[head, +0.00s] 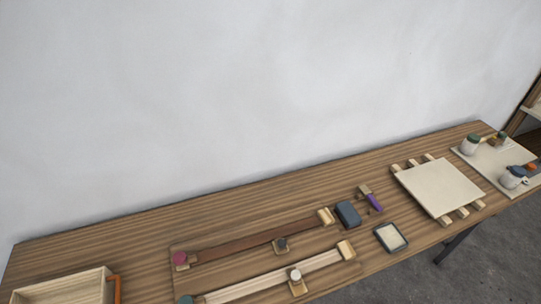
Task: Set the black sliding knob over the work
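The black sliding knob (281,242) sits on a small wooden slider on the dark brown rail (235,244), right of the rail's middle. A second rail (255,283), paler, lies in front and carries a slider with a white knob (296,275). The brown rail has a magenta round piece (180,259) at its left end and a wooden block (326,216) at its right end. I cannot tell which thing is the work; a pale square panel (440,187) rests on wooden strips farther right. Neither gripper is in view.
A dark blue block (347,214), a purple-handled tool (375,202) and a dark-rimmed tray (391,237) lie right of the rails. A wooden box (66,289) stands at the left. Jars stand on a board (491,167) at the far right. A wall rises behind the bench.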

